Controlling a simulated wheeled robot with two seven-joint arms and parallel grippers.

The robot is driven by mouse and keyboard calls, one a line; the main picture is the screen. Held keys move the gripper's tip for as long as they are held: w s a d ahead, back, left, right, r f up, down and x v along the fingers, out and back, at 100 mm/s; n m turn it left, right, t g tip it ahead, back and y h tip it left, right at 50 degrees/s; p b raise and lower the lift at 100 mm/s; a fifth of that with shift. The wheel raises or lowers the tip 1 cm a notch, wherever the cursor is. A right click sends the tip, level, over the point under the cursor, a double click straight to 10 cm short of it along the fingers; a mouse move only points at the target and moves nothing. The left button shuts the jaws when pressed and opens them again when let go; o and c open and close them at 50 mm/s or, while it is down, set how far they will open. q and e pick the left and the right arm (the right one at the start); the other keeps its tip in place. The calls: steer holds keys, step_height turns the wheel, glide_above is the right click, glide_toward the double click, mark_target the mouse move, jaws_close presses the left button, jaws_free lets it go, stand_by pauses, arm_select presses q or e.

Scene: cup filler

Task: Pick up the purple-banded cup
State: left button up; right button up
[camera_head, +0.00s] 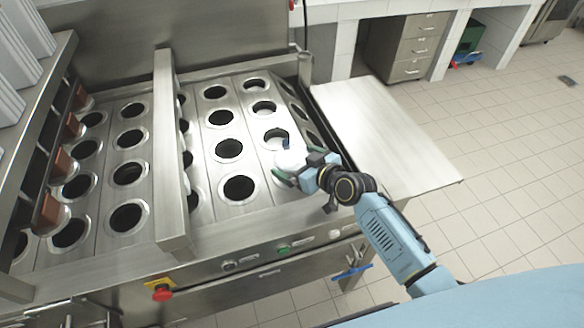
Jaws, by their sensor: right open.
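A whitish, rounded cup (289,159) stands at a hole near the front right of the steel cup filler. No purple band can be made out on it at this size. My right gripper (300,169) reaches in from the right, with its green-tipped fingers open around the cup. I cannot tell whether the fingers touch it. The gripper covers part of the cup and the hole. My left gripper is out of view.
The cup filler's steel plate (205,172) has rows of round holes, split by a raised steel bar (171,150). A red button (162,293) sits on the front panel. A bare steel side shelf (385,125) lies to the right. Open tiled floor (500,150) lies beyond.

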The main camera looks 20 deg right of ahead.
steer(key=shift+r, duration=0.1)
steer(key=c, duration=1.1)
